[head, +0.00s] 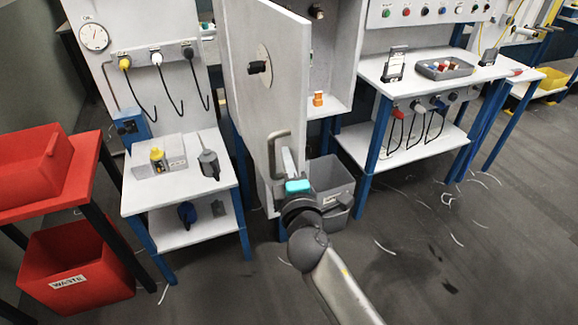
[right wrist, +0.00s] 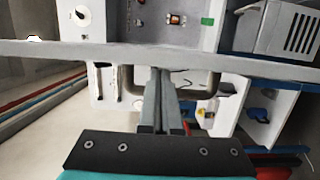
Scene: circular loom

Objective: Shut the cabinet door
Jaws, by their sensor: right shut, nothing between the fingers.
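The white cabinet door (head: 288,70) stands wide open in the head view, swung out from the cabinet (head: 340,75). It has a dark knob on a round plate and a grey bar handle (head: 272,152) low near its free edge. In the right wrist view the door (right wrist: 100,50) is a grey band seen edge-on, with the handle (right wrist: 215,84) below it. My right gripper (head: 287,160) is shut and empty, its fingertips close to the handle and the door's lower free edge. The fingers (right wrist: 162,75) overlap the handle loop; I cannot tell whether they touch. My left gripper is not in view.
An orange item (head: 318,98) stands on the cabinet floor. Grey bins (head: 330,178) are below it. A small white table (head: 140,195) with tools is left of the door, and red waste bins (head: 75,270) farther left. A workbench (head: 420,85) stands right. The floor at right is mostly open.

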